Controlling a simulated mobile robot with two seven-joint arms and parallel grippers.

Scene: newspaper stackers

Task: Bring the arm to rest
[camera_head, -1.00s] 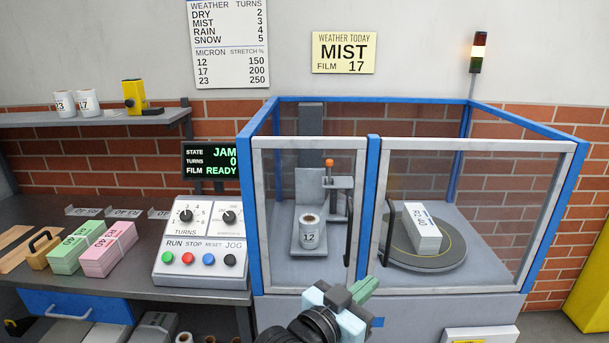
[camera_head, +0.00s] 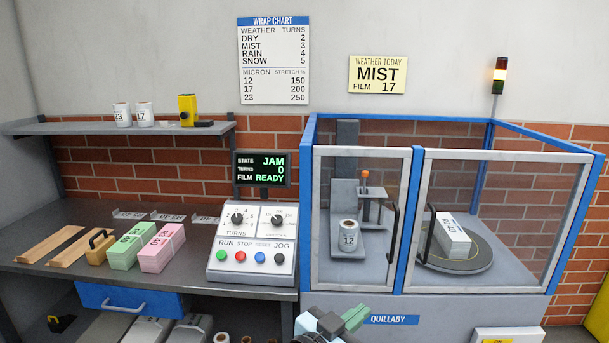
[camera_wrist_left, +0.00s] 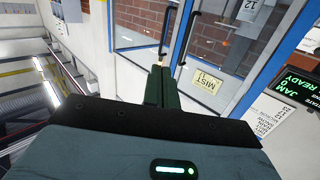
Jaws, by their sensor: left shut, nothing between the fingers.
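My left gripper (camera_head: 356,317) shows at the bottom edge of the head view, in front of the wrapping machine's lower panel. Its green fingers are closed together with nothing between them. The left wrist view shows the same shut fingers (camera_wrist_left: 158,86) pointing toward the machine's door handles (camera_wrist_left: 177,50). They appear apart from the machine. Most of my left arm is out of the head view. My right gripper is not in view.
The machine's blue-framed enclosure (camera_head: 408,225) holds a film roll (camera_head: 348,236) marked 12 and a newspaper bundle (camera_head: 453,233) on the turntable. A control box (camera_head: 252,240) and green (camera_head: 128,250) and pink (camera_head: 160,250) bundles sit on the bench. The display reads JAM.

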